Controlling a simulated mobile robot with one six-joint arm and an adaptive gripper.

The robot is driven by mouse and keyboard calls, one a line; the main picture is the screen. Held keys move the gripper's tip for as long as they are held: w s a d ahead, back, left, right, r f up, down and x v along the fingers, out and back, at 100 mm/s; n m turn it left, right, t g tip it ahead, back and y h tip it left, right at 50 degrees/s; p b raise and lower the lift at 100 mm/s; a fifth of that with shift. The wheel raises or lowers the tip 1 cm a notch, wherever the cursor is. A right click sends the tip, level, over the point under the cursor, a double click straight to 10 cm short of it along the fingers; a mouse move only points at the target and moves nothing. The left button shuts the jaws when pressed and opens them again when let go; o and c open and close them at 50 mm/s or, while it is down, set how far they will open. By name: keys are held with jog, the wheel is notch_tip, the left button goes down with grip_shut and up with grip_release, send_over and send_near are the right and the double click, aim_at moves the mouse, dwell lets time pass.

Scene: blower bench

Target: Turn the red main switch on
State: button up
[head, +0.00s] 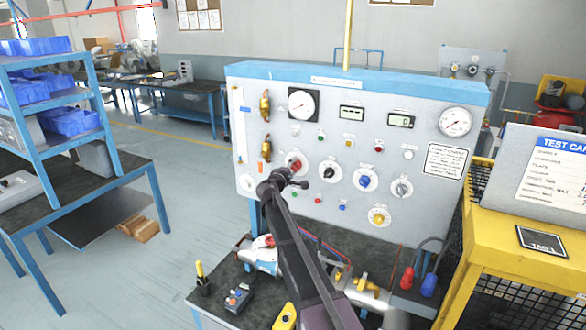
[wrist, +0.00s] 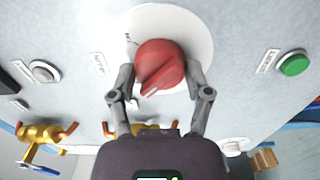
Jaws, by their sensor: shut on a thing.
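The red main switch (wrist: 160,66) is a round red knob with a raised grip bar, on a white round plate (wrist: 196,25) on the grey panel. In the wrist view my gripper (wrist: 160,78) has one finger on each side of the knob and is shut on it. The bar looks slanted in the wrist view; the label text beside it is too small to read surely. In the head view the red switch (head: 293,161) shows just above my gripper (head: 287,180), which partly covers it.
The panel (head: 322,215) also carries gauges, small buttons and blue, grey and yellow knobs. A green button (wrist: 294,64) is right of the switch in the wrist view. Brass valves (wrist: 40,136) are at lower left. A yellow cage (head: 480,225) stands at the right. The bench below holds tools.

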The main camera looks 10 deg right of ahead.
jog(key=shift+m, duration=0.3)
jog(key=m, duration=0.7)
jog(key=shift+m, duration=0.4)
jog(key=m, duration=0.4)
jog(key=shift+m, duration=0.3)
jog(key=m, duration=0.5)
